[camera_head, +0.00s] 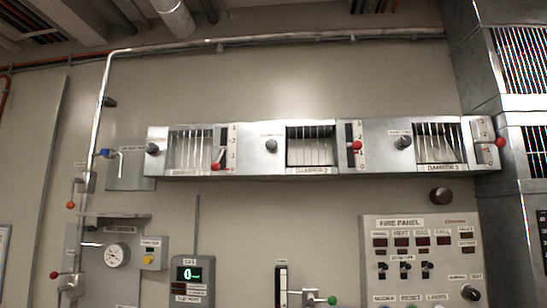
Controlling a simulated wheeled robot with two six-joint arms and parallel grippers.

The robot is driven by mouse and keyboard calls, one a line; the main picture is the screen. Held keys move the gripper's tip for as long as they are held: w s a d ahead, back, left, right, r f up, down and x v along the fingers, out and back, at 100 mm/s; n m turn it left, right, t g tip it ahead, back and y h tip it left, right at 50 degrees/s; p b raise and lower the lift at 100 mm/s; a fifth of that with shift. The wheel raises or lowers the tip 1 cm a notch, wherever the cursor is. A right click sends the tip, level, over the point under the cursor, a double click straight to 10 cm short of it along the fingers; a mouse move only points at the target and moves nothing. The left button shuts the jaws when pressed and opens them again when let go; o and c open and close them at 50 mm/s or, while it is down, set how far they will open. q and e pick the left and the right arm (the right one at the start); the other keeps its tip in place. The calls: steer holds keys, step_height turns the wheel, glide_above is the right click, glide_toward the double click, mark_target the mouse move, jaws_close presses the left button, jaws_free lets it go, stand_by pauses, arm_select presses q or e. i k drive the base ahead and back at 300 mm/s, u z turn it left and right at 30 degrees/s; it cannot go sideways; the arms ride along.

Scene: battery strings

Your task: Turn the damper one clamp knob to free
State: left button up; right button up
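A long metal damper panel (255,161) with three louvred units runs across the wall. The left unit has louvres (190,149), a dark round clamp knob (152,148) to their left and a red-ball lever (216,167) near the bottom of its scale. Its label is too small to read surely; by place it looks like damper one. The knob's label and setting cannot be read. A middle knob (271,145) and a right knob (402,142) belong to the other two units. Neither of my grippers is in view.
Below stand a fire panel (400,222) with switches, a gas display (190,274), a pressure gauge (116,256) and a green-knobbed lever (332,300). Pipes with red-handled valves run at the left. A grey duct (490,75) stands at the right. The wall above the panel is clear.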

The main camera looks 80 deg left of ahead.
mark_target(150, 148)
steer(key=z, duration=1.35)
steer(key=k, duration=2.95)
steer(key=u, duration=0.3)
